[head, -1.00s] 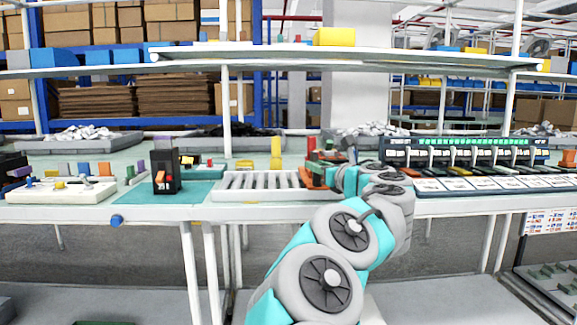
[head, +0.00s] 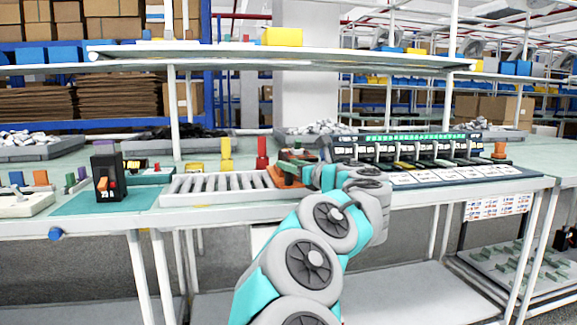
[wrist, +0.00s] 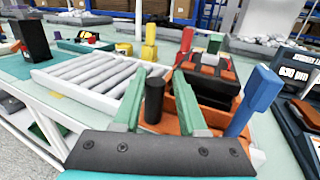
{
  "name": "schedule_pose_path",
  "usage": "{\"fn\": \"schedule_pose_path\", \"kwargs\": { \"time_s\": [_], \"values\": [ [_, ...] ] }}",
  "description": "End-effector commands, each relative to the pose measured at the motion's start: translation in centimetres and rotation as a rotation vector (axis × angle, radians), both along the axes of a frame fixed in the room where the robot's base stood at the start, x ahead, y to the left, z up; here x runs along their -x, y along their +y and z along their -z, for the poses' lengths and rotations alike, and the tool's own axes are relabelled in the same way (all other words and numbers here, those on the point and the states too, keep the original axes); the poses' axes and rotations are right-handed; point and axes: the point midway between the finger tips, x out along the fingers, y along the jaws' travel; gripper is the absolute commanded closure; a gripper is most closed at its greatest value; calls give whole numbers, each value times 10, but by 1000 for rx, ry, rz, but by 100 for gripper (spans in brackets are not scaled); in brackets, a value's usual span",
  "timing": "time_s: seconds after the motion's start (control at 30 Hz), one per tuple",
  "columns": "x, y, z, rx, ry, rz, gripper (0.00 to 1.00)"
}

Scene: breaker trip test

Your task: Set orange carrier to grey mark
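The orange carrier (wrist: 218,118) is an orange tray at the right end of the roller track, with a black-and-orange block (wrist: 208,80) on it. A black upright post (wrist: 154,97) stands at its left side. My gripper (wrist: 158,76) has its two green fingers apart on either side of this post, with a gap visible at the right finger. In the head view the carrier (head: 283,178) is partly hidden by my arm, and the fingertips cannot be made out. I cannot pick out a grey mark for certain.
The white-framed track with grey rollers (head: 196,197) lies left of the carrier. A blue upright (wrist: 259,95) stands close right of my gripper. A row of breakers (head: 405,152) is further right; a black box (head: 107,180) stands on a teal mat at left.

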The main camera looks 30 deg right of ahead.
Motion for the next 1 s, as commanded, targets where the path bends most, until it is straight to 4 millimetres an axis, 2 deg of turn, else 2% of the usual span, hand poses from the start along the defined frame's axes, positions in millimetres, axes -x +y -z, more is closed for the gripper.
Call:
{"fn": "schedule_pose_path", "kwargs": {
  "time_s": [0.27,0.43,0.57,0.8,1.0],
  "values": [
    [0,0,0,0,1,0,60],
    [8,0,0,2,1,1,60],
    [24,0,0,4,0,-1,60],
    [63,-6,0,3,0,5,60],
    [79,-7,0,1,0,2,60]
  ]
}}
